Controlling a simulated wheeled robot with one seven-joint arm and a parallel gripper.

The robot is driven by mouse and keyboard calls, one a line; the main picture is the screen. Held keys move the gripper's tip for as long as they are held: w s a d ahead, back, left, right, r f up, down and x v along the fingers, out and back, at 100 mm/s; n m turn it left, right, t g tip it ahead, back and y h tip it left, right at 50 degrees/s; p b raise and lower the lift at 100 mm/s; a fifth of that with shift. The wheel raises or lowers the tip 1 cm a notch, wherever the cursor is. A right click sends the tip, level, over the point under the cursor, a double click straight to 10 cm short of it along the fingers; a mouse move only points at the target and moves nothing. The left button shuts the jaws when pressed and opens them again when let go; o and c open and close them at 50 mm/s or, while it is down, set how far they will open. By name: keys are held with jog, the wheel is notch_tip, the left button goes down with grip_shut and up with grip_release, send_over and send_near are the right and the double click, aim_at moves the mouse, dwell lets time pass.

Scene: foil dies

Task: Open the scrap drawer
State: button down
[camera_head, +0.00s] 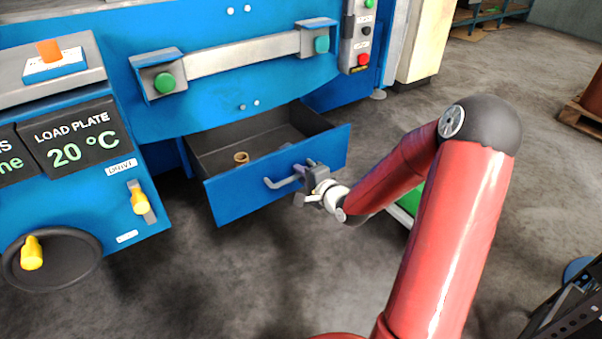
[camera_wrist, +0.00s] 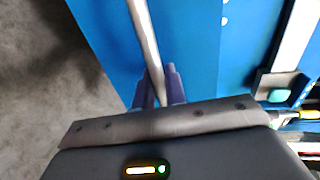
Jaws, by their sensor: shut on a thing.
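The blue scrap drawer (camera_head: 278,178) is pulled out from under the blue machine. Its dark inside shows, with a tan ring (camera_head: 241,157) and a greyish piece in it. A grey bar handle (camera_head: 283,183) is on its front. My gripper (camera_head: 308,176) is at the right part of this handle, shut on it. In the wrist view, the handle bar (camera_wrist: 146,45) runs between the two dark fingers of my gripper (camera_wrist: 159,88). The blue drawer surface (camera_wrist: 100,35) lies behind the bar.
The blue machine (camera_head: 220,100) stands above the drawer with green buttons (camera_head: 165,83). A control panel with a yellow lever (camera_head: 139,200) and a handwheel (camera_head: 50,262) is at left. A green-topped item (camera_head: 410,200) is partly behind my arm. Floor in front of the drawer is clear.

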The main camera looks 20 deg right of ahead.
jog(key=c, duration=1.5)
grip_release()
jog(key=shift+c, duration=0.2)
jog(key=v, duration=0.7)
jog(key=shift+s+p, duration=0.35)
jog(key=shift+p, duration=0.05)
jog(key=shift+d, duration=0.1)
jog(key=s+a+r+n+g+h, duration=0.2)
jog(key=s+r+n, duration=0.5)
jog(key=s, duration=0.5)
jog(key=s+a+r+n+g+h, duration=0.2)
jog(key=s+a+r+n+g, duration=0.2)
jog(key=s, duration=0.9)
notch_tip(320, 180, up, 4)
jog(key=n+g, duration=0.3)
jog(key=shift+a+h, duration=0.4)
